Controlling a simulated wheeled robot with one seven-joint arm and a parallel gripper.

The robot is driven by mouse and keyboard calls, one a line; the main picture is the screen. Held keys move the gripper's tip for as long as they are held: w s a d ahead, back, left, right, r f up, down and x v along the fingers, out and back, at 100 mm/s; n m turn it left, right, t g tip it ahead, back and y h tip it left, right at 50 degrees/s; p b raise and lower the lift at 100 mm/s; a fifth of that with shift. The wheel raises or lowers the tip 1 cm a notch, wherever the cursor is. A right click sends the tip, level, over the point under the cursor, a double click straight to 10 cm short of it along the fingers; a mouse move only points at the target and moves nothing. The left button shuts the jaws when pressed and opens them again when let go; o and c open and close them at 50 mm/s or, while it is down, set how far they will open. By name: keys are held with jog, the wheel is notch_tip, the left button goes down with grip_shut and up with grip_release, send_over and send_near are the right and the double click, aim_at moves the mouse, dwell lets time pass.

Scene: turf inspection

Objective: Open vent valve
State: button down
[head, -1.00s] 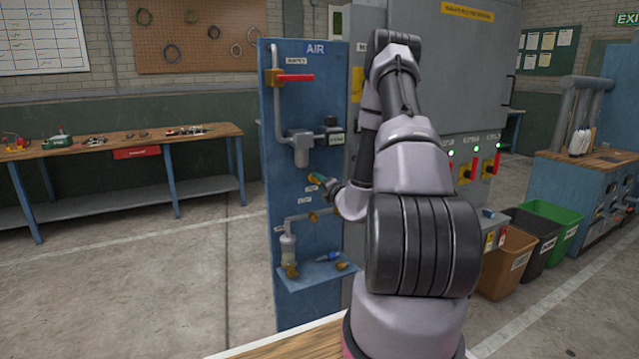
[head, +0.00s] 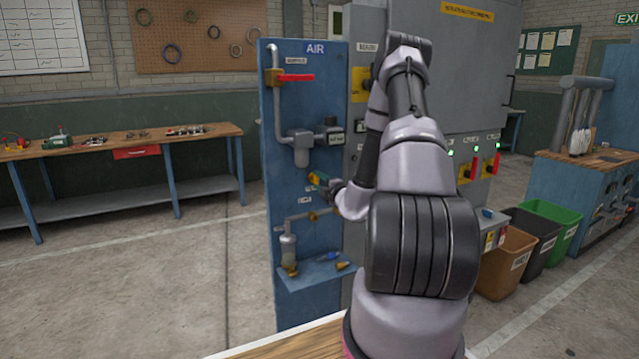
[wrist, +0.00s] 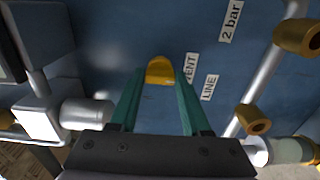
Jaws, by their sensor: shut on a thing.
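The vent valve's yellow handle (wrist: 160,71) shows in the wrist view, beside a label reading partly "VENT" (wrist: 191,66). My gripper (wrist: 160,82) has its two green fingers on either side of this handle and is shut on it. In the head view my gripper (head: 318,179) is at the blue AIR panel (head: 285,215), below the grey filter unit. There the valve is small and mostly hidden by the fingers, so I cannot tell its exact turn.
A red lever (head: 295,77) sits high on the panel. A pipe with a brass fitting (head: 313,216) runs below my gripper; brass fittings (wrist: 256,121) also show at right in the wrist view. A small shelf (head: 318,273) juts out lower down. A grey cabinet stands right of the panel.

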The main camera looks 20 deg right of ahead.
jog(key=shift+f, duration=0.1)
jog(key=shift+c, duration=1.8)
grip_release()
jog(key=s, duration=1.1)
jog(key=shift+d, duration=0.2)
